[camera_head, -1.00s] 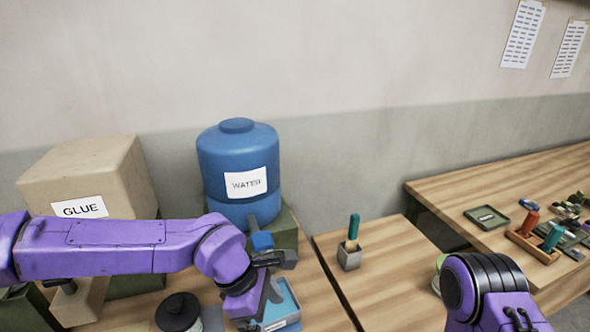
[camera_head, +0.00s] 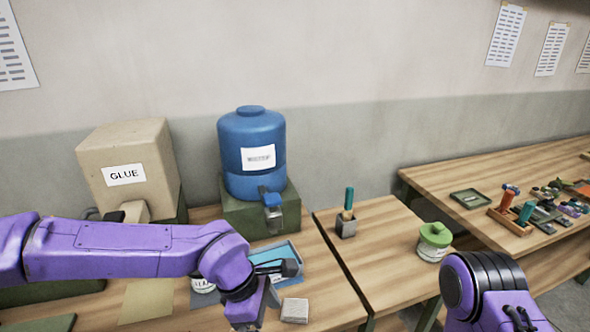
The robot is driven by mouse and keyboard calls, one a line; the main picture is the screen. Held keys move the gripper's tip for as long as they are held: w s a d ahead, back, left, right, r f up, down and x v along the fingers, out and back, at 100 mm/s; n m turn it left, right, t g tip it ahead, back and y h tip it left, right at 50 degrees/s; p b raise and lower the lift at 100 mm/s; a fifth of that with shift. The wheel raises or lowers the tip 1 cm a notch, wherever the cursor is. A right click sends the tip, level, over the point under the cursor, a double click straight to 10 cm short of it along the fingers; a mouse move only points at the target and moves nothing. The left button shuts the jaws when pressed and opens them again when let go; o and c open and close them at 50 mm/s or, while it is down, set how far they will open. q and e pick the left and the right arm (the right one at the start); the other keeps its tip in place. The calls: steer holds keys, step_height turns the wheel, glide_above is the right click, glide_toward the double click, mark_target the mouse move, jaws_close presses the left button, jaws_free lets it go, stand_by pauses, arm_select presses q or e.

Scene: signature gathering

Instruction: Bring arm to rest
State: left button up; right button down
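My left arm (camera_head: 120,250) reaches in from the left, purple and bent down at the wrist. Its dark gripper (camera_head: 284,268) is over the table, in front of the blue water container (camera_head: 250,150) and overlapping the view of a light-blue tray (camera_head: 284,250). The finger gap does not show clearly, and I see nothing held in it. My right arm (camera_head: 490,290) shows only as a purple and black joint at the bottom right. Its gripper is outside the picture.
A tan GLUE box (camera_head: 135,160) stands left of the water container. A grey block (camera_head: 295,310) lies near the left gripper. A brush holder (camera_head: 346,228) and green-lidded jar (camera_head: 434,242) stand on the middle table (camera_head: 385,265). Several small items crowd the right table.

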arm_select(q)
steer(key=s+a+f+m+y+b, duration=0.1)
steer(key=s+a+f+y+b, duration=0.3)
steer(key=f, duration=0.6)
steer(key=s+a+f+m+t+y+b, duration=0.1)
steer(key=a+f, duration=0.5)
steer(key=f, duration=0.4)
steer(key=s+a+f+m+y+b, duration=0.25)
steer(key=a+f, duration=0.25)
steer(key=f, duration=0.5)
steer(key=s+a+f+m+t+b, duration=0.2)
steer(key=s+a+f+m+b, duration=0.4)
steer(key=s+a+f, duration=0.3)
step_height(320, 180, down, 3)
steer(key=shift+s+a+f, duration=0.1)
steer(key=shift+s+a, duration=0.3)
steer(key=shift+s, duration=0.75)
arm_select(e)
step_height(320, 180, down, 14)
steer(key=shift+w, duration=0.3)
steer(key=shift+d, duration=0.1)
